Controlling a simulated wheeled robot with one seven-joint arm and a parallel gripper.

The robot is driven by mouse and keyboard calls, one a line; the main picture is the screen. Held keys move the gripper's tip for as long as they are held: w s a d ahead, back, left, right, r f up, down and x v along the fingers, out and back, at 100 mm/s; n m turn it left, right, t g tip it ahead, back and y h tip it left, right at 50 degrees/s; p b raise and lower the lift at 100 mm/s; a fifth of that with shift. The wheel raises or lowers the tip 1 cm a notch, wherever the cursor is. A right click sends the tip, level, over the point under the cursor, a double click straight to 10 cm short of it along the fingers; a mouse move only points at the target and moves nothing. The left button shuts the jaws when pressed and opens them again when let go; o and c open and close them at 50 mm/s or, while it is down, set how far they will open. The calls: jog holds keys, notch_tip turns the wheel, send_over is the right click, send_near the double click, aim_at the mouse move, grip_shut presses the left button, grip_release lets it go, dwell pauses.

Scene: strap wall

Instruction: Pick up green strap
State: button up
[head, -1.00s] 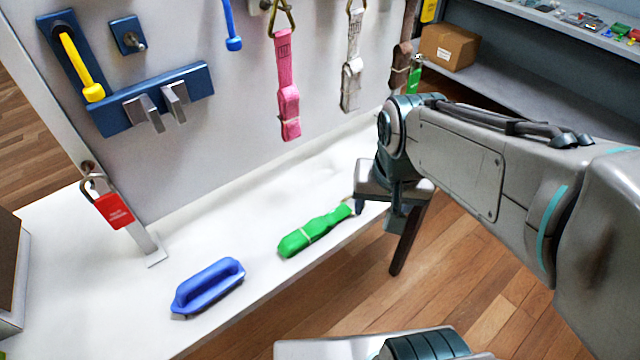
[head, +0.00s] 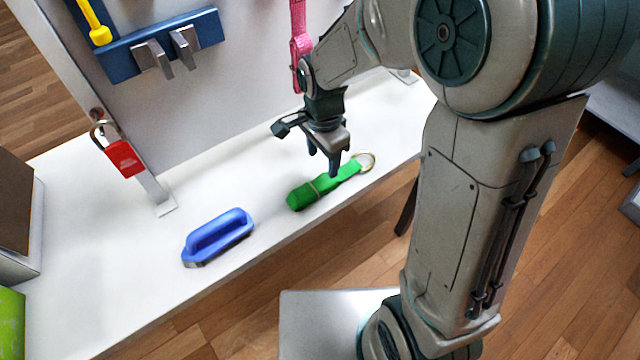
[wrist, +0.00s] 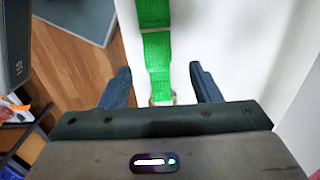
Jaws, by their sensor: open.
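The green strap (head: 318,190) lies on the white shelf near its front edge. It is a folded bundle with a band around it, and a brass ring at its right end. My gripper (head: 325,168) points down above and just behind the strap, with its fingers apart. In the wrist view the strap (wrist: 155,50) runs between and beyond the two fingertips of my gripper (wrist: 160,80). The ring end is partly hidden by the gripper body there. The strap appears untouched.
A blue-handled tool (head: 218,236) lies on the shelf left of the strap. A pink strap (head: 299,40) hangs on the wall panel behind my arm. A red padlock (head: 124,158) hangs at the panel's left post. The shelf between is clear.

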aim_at(325, 180)
jog(key=f, duration=0.8)
jog(key=shift+s+d+f, duration=0.1)
jog(key=shift+d, duration=0.15)
jog(key=c, duration=1.1)
